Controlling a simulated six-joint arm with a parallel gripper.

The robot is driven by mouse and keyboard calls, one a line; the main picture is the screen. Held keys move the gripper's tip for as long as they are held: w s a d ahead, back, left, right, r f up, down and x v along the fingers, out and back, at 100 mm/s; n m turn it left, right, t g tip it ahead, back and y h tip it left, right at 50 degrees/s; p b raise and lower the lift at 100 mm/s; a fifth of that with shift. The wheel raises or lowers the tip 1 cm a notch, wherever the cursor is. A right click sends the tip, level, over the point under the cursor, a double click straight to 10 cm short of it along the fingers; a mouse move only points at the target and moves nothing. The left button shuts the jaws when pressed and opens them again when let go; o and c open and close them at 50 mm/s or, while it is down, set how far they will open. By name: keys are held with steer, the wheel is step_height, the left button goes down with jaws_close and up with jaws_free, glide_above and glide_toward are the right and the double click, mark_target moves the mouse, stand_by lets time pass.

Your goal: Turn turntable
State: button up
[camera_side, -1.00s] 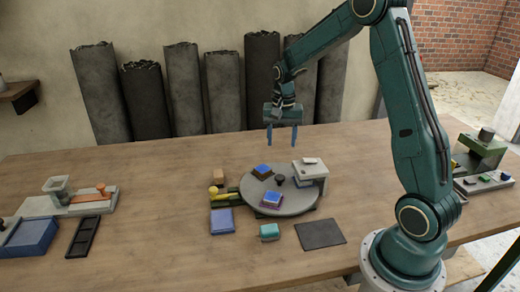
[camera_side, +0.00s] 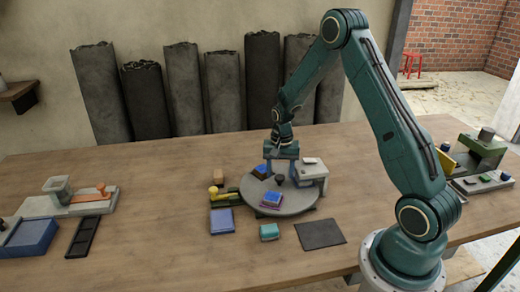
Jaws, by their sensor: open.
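The turntable (camera_side: 298,206) is a round grey disc on the wooden table. A dark knob (camera_side: 279,179) stands up near its middle. A blue-topped block (camera_side: 259,171) sits at its back left, partly hidden by my gripper. Another block with a blue top and purple base (camera_side: 271,199) sits at its front. My gripper (camera_side: 281,174) points down over the back of the disc, open, with its fingers just above and about the knob. I cannot tell whether the fingers touch the knob.
A grey-white device (camera_side: 313,173) stands at the disc's right edge. A yellow-handled green piece (camera_side: 217,195), a blue pad (camera_side: 222,221), a teal block (camera_side: 269,232) and a dark mat (camera_side: 320,233) lie around it. The table's left middle is clear.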

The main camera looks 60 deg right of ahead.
steer(key=shift+f, duration=0.7)
jaws_close()
